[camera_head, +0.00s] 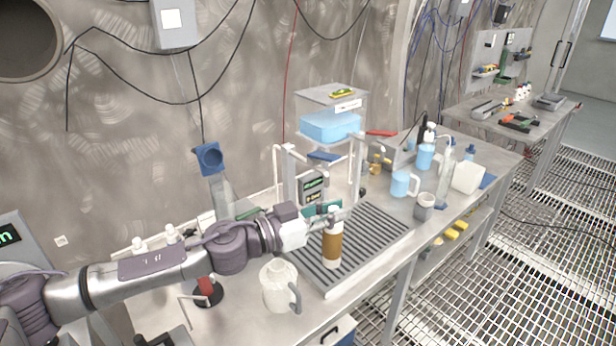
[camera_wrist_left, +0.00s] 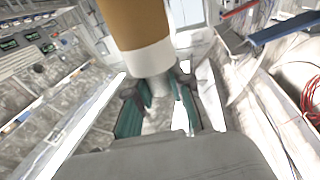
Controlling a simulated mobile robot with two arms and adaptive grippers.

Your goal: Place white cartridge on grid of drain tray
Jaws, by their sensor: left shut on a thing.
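My left gripper (camera_head: 334,213) is shut on the white cartridge (camera_head: 333,250), which has a wide brown band around its middle. The cartridge is upright, gripped near its top, over the dark slatted grid of the drain tray (camera_head: 375,232). I cannot tell whether its lower end touches the grid. In the left wrist view the cartridge (camera_wrist_left: 140,22) shows its brown band and white end beyond the gripper's green-padded fingers (camera_wrist_left: 160,100). My right gripper is not in view.
A white jug (camera_head: 280,287) stands close to the tray's left front. A stand with a blue-filled tank (camera_head: 331,126) rises behind the tray. Much of the grid is bare.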

